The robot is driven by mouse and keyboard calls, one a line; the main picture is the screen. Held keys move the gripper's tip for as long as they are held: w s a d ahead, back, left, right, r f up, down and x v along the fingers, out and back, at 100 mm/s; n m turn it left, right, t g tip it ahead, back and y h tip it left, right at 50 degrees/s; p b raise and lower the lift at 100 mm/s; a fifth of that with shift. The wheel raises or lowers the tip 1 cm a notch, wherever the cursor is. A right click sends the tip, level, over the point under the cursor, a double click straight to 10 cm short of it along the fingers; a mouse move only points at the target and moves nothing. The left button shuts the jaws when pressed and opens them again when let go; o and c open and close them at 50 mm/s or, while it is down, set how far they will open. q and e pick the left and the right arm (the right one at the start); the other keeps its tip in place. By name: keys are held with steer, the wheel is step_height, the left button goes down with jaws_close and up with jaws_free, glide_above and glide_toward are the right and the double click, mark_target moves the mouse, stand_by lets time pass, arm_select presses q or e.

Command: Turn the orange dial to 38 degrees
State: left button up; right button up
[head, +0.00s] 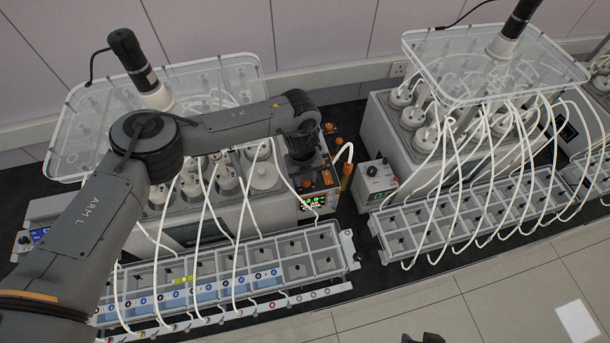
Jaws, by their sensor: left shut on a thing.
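My left gripper (305,178) reaches down from above onto the control panel at the right end of the left reactor unit. It is shut on the orange dial (307,184), which is mostly hidden beneath the fingers. Just below the dial, a small display (313,201) shows green and red digits, too small to read surely. The dial's pointer cannot be made out. A dark piece at the bottom edge (425,339) looks like the tip of my right gripper; its fingers cannot be made out.
An orange switch (327,178) sits right of the dial, and an orange-brown tube fitting (347,176) stands farther right. A grey box with a black knob (372,170) is beyond. White tubes loop into the front compartment tray (345,247). A clear lid (245,65) hangs above the reactor.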

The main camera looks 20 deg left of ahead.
arm_select(q)
steer(key=shift+n, duration=0.5)
steer(key=o, duration=1)
steer(key=shift+s+a+r+b, duration=0.1)
steer(key=shift+r+b, duration=0.4)
steer(key=shift+r, duration=2.25)
steer(key=shift+s+a+r+b, duration=0.1)
steer(key=shift+r+b, duration=0.35)
steer(key=shift+r, duration=2.25)
